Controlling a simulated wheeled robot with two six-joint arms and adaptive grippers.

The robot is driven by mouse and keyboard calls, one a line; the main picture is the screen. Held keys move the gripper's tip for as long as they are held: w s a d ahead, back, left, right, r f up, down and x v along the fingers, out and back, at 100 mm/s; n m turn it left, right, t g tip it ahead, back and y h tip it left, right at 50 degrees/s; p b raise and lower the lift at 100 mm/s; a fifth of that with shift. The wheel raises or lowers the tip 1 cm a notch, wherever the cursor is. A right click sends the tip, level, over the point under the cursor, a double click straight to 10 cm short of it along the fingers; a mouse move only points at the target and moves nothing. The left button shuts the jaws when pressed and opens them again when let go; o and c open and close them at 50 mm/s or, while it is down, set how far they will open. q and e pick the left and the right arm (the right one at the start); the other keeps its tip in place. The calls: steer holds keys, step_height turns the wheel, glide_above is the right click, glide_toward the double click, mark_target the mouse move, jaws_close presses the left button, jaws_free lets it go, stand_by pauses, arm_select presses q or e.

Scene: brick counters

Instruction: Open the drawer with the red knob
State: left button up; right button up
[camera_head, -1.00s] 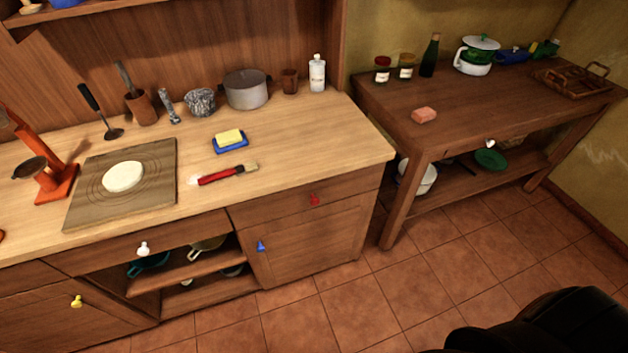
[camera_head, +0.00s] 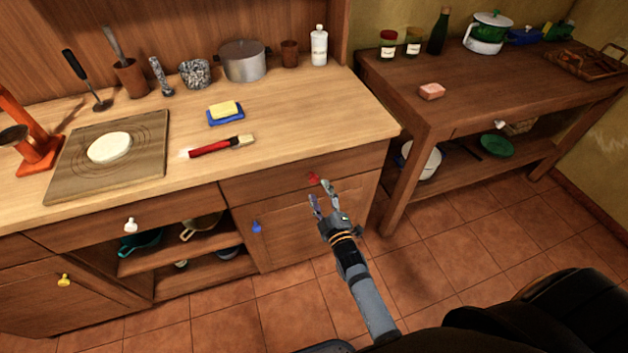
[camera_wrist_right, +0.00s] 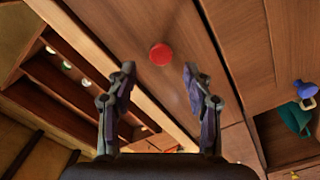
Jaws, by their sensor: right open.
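The drawer (camera_head: 262,186) with the red knob (camera_head: 313,177) is set under the light wooden countertop, above a door with a blue knob (camera_head: 257,227). The drawer looks closed. My right gripper (camera_head: 321,197) is open just in front of and below the red knob in the head view. In the right wrist view the red knob (camera_wrist_right: 161,54) lies ahead of the open fingers (camera_wrist_right: 158,88), between their lines and not touched by them. My left gripper is not in view.
A drawer with a white knob (camera_head: 130,225) is to the left, above open shelves with pans. A side table (camera_head: 480,100) stands right. The tiled floor in front is clear.

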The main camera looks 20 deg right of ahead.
mark_target(314, 181)
steer(key=w, duration=0.6)
steer(key=shift+w+a, duration=0.1)
steer(key=shift+w, duration=0.05)
jaws_close()
